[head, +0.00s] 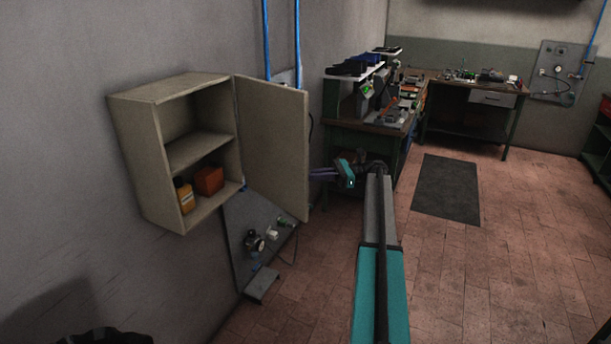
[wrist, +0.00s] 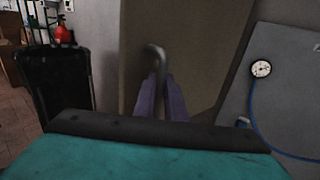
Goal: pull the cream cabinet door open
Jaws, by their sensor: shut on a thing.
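The cream cabinet (head: 165,160) is fixed to the wall at the left in the head view. Its door (head: 275,145) stands wide open, swung out to the right of the shelves. My gripper (head: 318,173) is at the door's free edge, low down. In the wrist view my two purple fingers (wrist: 161,95) are closed on a dark bent handle (wrist: 156,54) in front of the door (wrist: 190,45). In the head view the handle is too small to make out.
An orange bottle (head: 185,196) and an orange-brown box (head: 209,181) sit on the cabinet's lower shelf. A grey panel with a gauge (head: 255,243) is below the door. A workbench (head: 375,125) stands behind my arm. The tiled floor (head: 480,270) at the right is clear.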

